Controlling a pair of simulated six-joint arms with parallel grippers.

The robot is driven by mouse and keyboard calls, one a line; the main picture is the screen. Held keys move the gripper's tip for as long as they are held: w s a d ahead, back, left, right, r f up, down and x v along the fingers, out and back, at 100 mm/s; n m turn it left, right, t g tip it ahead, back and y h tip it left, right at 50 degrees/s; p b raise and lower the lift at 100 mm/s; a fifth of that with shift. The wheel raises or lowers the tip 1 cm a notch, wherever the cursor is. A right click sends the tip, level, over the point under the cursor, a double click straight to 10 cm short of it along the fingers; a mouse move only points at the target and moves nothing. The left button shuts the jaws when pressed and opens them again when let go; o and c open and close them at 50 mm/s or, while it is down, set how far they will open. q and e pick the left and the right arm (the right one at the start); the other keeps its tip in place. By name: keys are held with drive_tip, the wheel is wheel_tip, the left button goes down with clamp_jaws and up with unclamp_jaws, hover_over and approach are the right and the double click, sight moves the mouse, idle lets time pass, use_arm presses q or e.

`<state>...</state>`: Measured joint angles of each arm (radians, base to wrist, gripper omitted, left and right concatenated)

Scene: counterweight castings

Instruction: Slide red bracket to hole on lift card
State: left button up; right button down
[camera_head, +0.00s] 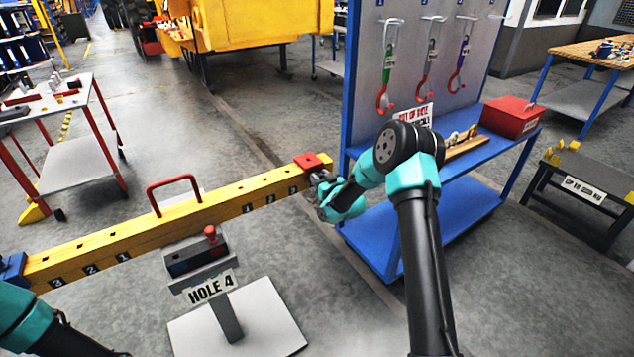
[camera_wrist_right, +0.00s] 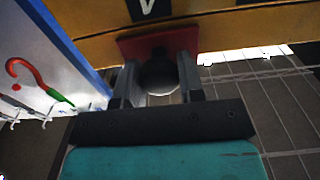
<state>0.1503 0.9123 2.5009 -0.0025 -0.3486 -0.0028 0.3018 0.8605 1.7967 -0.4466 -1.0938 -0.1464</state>
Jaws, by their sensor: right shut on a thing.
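The yellow beam (camera_head: 225,205) runs from lower left to upper right with numbered holes along it. The red bracket (camera_head: 308,161) sits around the beam near its right end, past the mark 3. My right gripper (camera_head: 322,184) is shut on its knob; in the right wrist view the fingers (camera_wrist_right: 159,84) flank a grey round knob (camera_wrist_right: 158,76) below the red bracket (camera_wrist_right: 140,45). The lift card (camera_head: 211,288) reads HOLE 4 and stands in front of the beam. A blue bracket (camera_head: 12,269) is at the beam's left end. My left gripper is not visible.
A red handle (camera_head: 174,190) rises from the beam's middle. A small box with a red knob (camera_head: 210,234) tops the card stand, whose base is a white plate (camera_head: 270,335). A blue rack (camera_head: 415,240) with hooks stands close behind my right arm.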

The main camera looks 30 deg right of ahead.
idle(0.3)
drive_tip(key=c, duration=0.8)
unclamp_jaws()
drive_tip(key=shift+o, duration=0.2)
drive_tip(key=shift+s, duration=0.1)
drive_tip(key=s+d, duration=0.1)
drive_tip(key=s, duration=1.6)
drive_tip(key=shift+d, duration=0.4)
drive_tip(key=s+a+f+m+g, duration=0.1)
drive_tip(key=s+a+f+g, duration=0.35)
drive_tip(key=a+f, duration=0.45)
drive_tip(key=s+a+f+m+g+y, duration=0.1)
drive_tip(key=s+a+f+g, duration=0.5)
drive_tip(key=s, duration=0.3)
drive_tip(key=s+a+f+m+g+y, duration=0.1)
drive_tip(key=s+a+f+g, duration=0.5)
drive_tip(key=s, duration=0.4)
drive_tip(key=shift+s+g, duration=0.3)
drive_tip(key=shift+g, duration=0.05)
